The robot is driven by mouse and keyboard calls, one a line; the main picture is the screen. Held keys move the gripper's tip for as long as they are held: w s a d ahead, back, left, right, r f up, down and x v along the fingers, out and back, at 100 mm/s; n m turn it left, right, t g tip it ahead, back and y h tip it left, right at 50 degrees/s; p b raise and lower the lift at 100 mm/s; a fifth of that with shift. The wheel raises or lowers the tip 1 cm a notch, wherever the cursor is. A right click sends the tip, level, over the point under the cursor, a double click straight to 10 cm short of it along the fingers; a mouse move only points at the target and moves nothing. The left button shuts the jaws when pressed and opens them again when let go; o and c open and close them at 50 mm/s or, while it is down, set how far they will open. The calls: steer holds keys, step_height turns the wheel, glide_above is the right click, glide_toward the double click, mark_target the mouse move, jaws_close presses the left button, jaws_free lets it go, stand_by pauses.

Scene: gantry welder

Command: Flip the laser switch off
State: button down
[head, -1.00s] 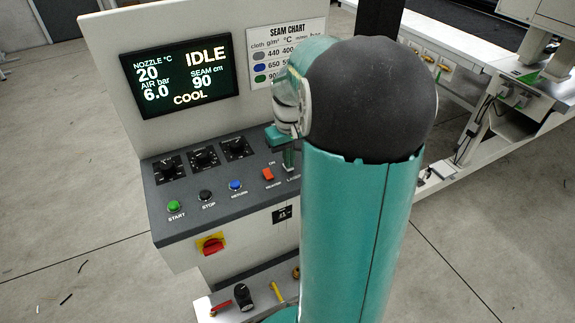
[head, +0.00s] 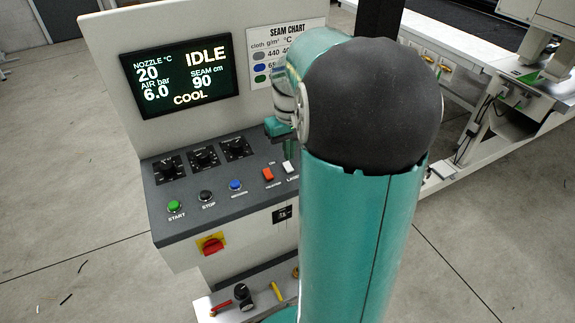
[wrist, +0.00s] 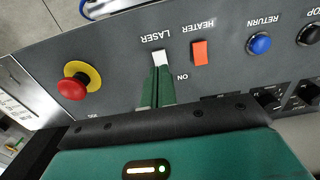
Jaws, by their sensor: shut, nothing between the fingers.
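The laser switch (head: 289,168) is a small white rocker to the right of the red heater switch (head: 267,174) on the sloping dark panel. My arm hides the panel's right end in the head view.
A red emergency button (wrist: 72,88) on a yellow collar stands beside the laser switch. Blue (head: 235,186), black (head: 206,196) and green (head: 174,206) buttons and several knobs share the panel. The screen (head: 180,77) reads IDLE and COOL.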

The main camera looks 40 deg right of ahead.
mark_target(289, 168)
step_height(289, 168, up, 4)
steer(key=shift+f, duration=0.15)
stand_by(0.3)
stand_by(0.4)
steer(key=s+a+r+n+t, duration=0.1)
steer(key=s+a+t, duration=0.1)
steer(key=a, duration=0.7)
steer(key=s+a+r+n+t, duration=0.1)
steer(key=s+a+r, duration=0.1)
steer(key=s+a, duration=0.3)
steer(key=s+a+r+n+t, duration=0.1)
steer(key=s+a+t, duration=0.1)
steer(key=a, duration=1.1)
steer(key=shift+s+r+t, duration=0.3)
steer(key=shift+s+r, duration=0.1)
steer(key=shift+s, duration=0.45)
